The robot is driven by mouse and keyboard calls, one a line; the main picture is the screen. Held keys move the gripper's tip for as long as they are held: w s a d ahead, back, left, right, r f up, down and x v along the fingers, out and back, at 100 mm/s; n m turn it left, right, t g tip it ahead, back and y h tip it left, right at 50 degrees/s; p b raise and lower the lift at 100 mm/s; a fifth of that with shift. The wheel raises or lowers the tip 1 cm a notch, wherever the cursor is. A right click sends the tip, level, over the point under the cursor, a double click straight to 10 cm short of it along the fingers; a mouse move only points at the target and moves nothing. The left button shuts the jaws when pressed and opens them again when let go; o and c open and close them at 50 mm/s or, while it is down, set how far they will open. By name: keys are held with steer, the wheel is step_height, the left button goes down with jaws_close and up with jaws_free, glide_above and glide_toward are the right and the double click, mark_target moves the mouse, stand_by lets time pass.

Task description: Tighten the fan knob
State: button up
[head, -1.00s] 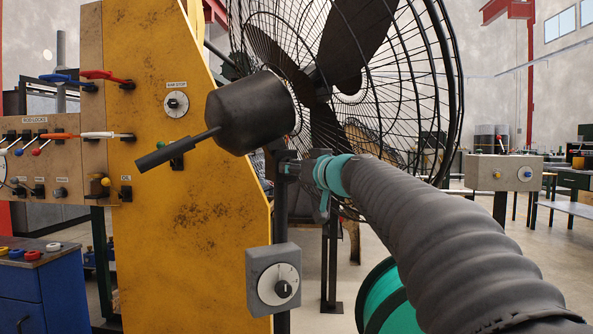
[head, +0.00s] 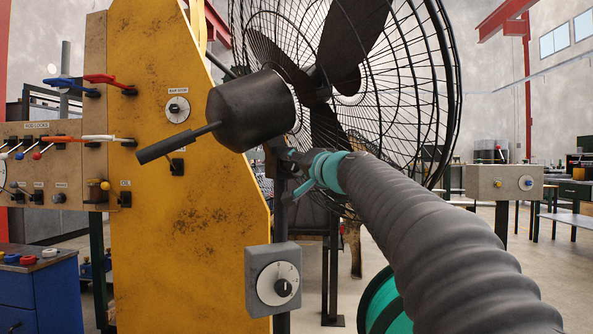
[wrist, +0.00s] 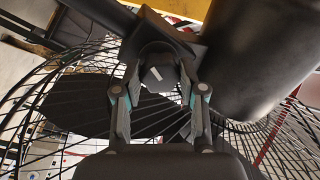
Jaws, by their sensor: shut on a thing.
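The fan (head: 350,90) stands behind the yellow panel, with its black motor housing (head: 250,112) toward me. The fan knob (wrist: 160,76), dark with a pale mark on its face, sits at the joint below the motor housing in the wrist view. My gripper (wrist: 160,88) has a finger on each side of it and is shut on it. In the head view my gripper (head: 289,172) is at the fan's post just under the motor housing. There the knob is hidden by the gripper and wrist.
A grey box with a round dial (head: 279,284) is mounted on the post below my gripper. The black bar (head: 178,143) sticks out left from the motor. The yellow panel (head: 190,230) stands close on the left. A teal reel (head: 385,300) is under my arm.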

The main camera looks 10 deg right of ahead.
steer(key=m, duration=0.7)
steer(key=shift+a, duration=0.15)
steer(key=m+p, duration=0.1)
steer(key=m, duration=0.2)
steer(key=m+h+p, duration=0.1)
steer(key=m, duration=0.3)
steer(key=shift+r+t+p, duration=0.15)
steer(key=shift+t+p, duration=0.15)
steer(key=shift+m+h+p, duration=0.4)
steer(key=shift+m+p, duration=1.5)
steer(key=shift+m, duration=1.25)
steer(key=shift+m+h+p, duration=0.4)
steer(key=shift+m+p, duration=1.45)
steer(key=shift+m, duration=1.3)
steer(key=shift+g, duration=0.4)
steer(key=o, duration=1.1)
steer(key=shift+o, duration=0.2)
